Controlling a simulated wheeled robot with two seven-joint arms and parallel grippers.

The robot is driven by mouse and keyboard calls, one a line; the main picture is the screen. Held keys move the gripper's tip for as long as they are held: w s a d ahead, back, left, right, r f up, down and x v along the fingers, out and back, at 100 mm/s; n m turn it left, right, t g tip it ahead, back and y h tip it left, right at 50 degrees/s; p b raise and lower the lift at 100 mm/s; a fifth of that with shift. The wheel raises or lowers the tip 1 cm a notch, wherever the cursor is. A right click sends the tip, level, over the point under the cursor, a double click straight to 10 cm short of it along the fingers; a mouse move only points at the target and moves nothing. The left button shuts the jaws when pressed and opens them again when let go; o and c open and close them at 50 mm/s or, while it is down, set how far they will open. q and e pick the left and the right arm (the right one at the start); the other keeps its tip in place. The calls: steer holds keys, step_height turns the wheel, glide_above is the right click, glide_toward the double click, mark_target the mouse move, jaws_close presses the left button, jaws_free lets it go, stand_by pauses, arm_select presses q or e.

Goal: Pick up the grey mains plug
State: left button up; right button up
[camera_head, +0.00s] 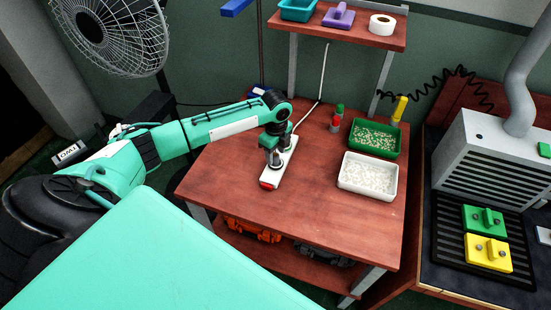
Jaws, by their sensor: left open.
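A white power strip (283,164) with a red switch at its near end lies on the brown worktable (225,165). My left arm reaches in from the left, and my left gripper (272,155) points down over the strip, its jaws open. Small grey shapes show at the fingertips, right at the strip. I cannot tell the grey mains plug apart from the fingers there; the gripper hides most of that spot. A white cable (322,80) runs from behind the gripper up toward the shelf. My right gripper is not in view.
A green tray (352,146) and a white tray (343,184) of small pieces stand right of the strip. A red and green bottle (337,119) stands behind. A shelf (345,31) overhangs the back. The table's front is clear.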

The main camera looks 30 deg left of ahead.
arm_select(q)
steer(key=shift+f, duration=0.85)
steer(key=shift+c, duration=0.4)
jaws_close()
